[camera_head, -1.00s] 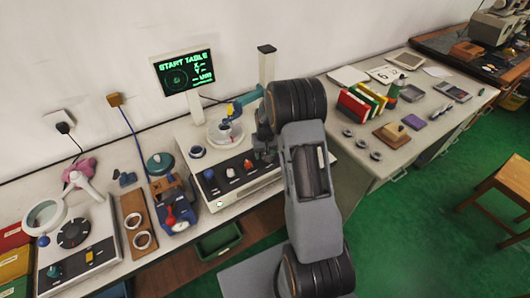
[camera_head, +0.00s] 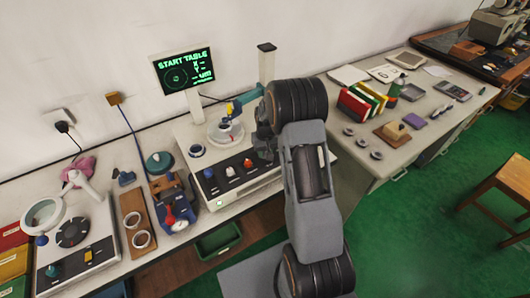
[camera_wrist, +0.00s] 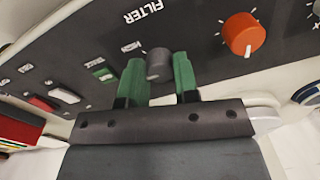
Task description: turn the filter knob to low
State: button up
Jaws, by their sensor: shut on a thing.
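The filter knob (camera_wrist: 158,64) is a grey round knob on a dark panel in the wrist view. The word FILTER (camera_wrist: 144,12) is printed beside it, and a small HIGH label (camera_wrist: 131,46) sits at its upper left. My gripper (camera_wrist: 158,80) is shut on the knob, with one green finger on each side. The knob's pointer is not clear to me. In the head view my gripper (camera_head: 265,148) is at the right end of the machine's front panel (camera_head: 225,178), and my arm hides the filter knob there.
An orange knob (camera_wrist: 243,34) is right of my gripper in the wrist view. A green-marked switch (camera_wrist: 103,73) and a red switch (camera_wrist: 41,103) are at the left. A screen (camera_head: 184,70) and a ring on a round table (camera_head: 226,131) are behind the panel in the head view.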

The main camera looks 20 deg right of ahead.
aim_at(265, 152)
jog(key=n+b, duration=0.2)
jog(key=n, duration=0.2)
jog(key=shift+f+b, duration=0.15)
jog(key=shift+b, duration=0.2)
jog(key=shift+n+b, duration=0.85)
jog(key=shift+n, duration=1.15)
jog(key=o, duration=0.9)
jog(key=shift+r, duration=0.2)
jog(key=r, duration=0.4)
jog(key=r+b, duration=0.1)
jog(key=r, duration=0.8)
jog(key=shift+w+d+r, duration=0.2)
jog(key=shift+d+r, duration=0.05)
jog(key=shift+r, duration=0.15)
